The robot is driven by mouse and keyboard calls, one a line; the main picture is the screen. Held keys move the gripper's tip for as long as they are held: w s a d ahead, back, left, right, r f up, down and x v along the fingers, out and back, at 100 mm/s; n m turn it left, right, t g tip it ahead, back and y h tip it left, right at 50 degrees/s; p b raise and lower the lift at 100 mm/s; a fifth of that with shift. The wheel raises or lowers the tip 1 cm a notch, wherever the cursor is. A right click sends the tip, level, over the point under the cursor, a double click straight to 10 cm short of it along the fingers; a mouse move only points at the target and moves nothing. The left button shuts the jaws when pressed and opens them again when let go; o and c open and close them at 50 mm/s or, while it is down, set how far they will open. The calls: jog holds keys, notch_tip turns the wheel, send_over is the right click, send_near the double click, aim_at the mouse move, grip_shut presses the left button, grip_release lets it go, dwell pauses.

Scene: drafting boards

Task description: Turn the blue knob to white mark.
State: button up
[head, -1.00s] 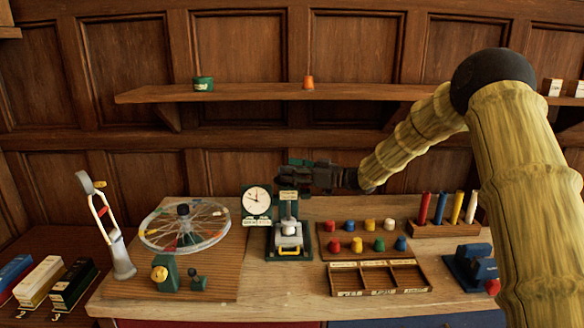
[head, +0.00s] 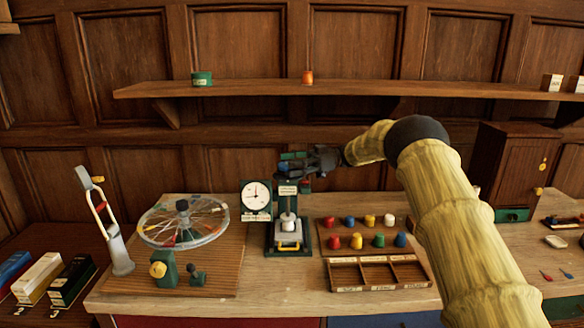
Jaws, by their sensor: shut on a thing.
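A small blue piece (head: 281,168) shows at the fingertips of my gripper (head: 287,165), above the green stand (head: 269,235). It looks like the blue knob, and the fingers are shut on it. The dark fingers hide part of it, so its turn cannot be read. The stand has a label near its top, a pale round piece and a yellow handle low at its front. I cannot make out a white mark.
A white dial (head: 256,195) stands just left of the stand, and a spoked wheel (head: 160,232) is further left. Coloured knobs on a board (head: 330,247) and a divided tray (head: 360,288) lie to the right. A shelf (head: 250,88) runs above.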

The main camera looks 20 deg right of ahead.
jog(key=shift+w+r+n+g+h, duration=0.15)
jog(key=shift+n+g+h, duration=0.15)
jog(key=shift+n+g, duration=1.35)
jog(key=o, duration=1)
jog(key=shift+m+g, duration=0.25)
notch_tip(320, 180, up, 10)
jog(key=shift+f, duration=0.1)
jog(key=shift+d, duration=0.1)
